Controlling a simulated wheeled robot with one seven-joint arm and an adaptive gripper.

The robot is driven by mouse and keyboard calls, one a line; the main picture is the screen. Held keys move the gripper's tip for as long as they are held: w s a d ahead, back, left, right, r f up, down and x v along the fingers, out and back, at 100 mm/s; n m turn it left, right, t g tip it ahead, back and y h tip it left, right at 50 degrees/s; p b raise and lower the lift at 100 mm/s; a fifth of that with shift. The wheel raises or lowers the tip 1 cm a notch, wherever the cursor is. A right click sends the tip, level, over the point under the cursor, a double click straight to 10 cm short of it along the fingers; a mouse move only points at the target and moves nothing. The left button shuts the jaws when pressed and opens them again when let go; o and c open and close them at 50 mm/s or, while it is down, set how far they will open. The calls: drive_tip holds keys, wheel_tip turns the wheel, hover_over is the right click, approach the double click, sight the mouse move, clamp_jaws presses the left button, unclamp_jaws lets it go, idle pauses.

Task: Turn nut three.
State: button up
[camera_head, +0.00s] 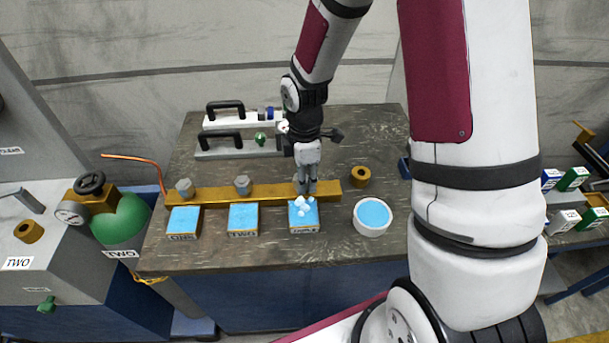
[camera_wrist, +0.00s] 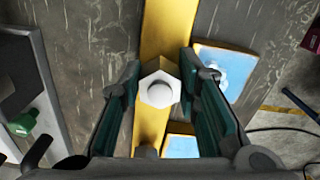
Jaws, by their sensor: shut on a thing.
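My gripper (camera_head: 306,187) points down at the right part of the brass bar (camera_head: 215,195) on the table. In the head view this nut is mostly hidden by my gripper. Two similar nuts stand on the bar to the left: one at the left end (camera_head: 184,187) and one in the middle (camera_head: 242,184). The blue-topped block (camera_head: 304,226) in front of my gripper bears small white pieces.
Blocks labelled ONE (camera_head: 183,221) and TWO (camera_head: 243,218) stand before the bar. A round blue-topped dish (camera_head: 373,216) and a brass ring (camera_head: 360,176) are to the right. Black-handled fixtures (camera_head: 225,142) stand behind. A green tank (camera_head: 122,219) is at the left.

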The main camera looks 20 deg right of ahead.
drive_tip(key=m, duration=0.3)
drive_tip(key=shift+s+m, duration=0.15)
drive_tip(key=shift+m, duration=0.25)
drive_tip(key=m, duration=0.3)
drive_tip(key=shift+s+a+m+p, duration=0.1)
drive_tip(key=shift+a+m+p, duration=0.05)
drive_tip(key=shift+m+p, duration=0.15)
drive_tip(key=m, duration=0.6)
drive_tip(key=shift+s+a, duration=0.1)
drive_tip(key=shift+a, duration=0.05)
drive_tip(key=shift+m, duration=0.3)
drive_tip(key=o, duration=1.2)
drive_tip(key=shift+c, duration=0.2)
drive_tip(key=shift+r, duration=0.1)
wheel_tip(320, 180, up, 12)
